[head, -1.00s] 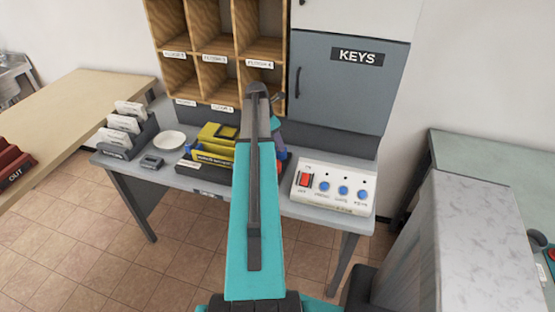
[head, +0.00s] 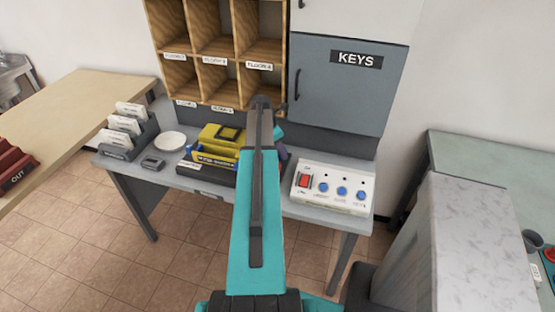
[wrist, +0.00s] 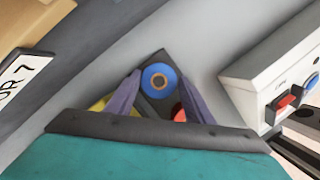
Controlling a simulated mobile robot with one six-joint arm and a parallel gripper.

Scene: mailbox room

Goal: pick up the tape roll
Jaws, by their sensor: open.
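A blue roll with an orange-brown ring at its core, which looks like the tape roll (wrist: 158,77), shows in the wrist view on a dark surface. My gripper (wrist: 157,87) is open, its two purple fingers on either side of the roll in the picture. The gap in height between fingers and roll is hard to judge. In the head view my arm hides the roll, and only a bit of purple finger shows beside the arm.
A red round thing (wrist: 179,112) lies close to the roll. A white button box (head: 332,187) stands to the right. A yellow item (head: 218,138), a white dish (head: 170,141) and a card rack (head: 128,135) are to the left. Wooden pigeonholes (head: 228,49) and a keys cabinet (head: 343,85) rise behind.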

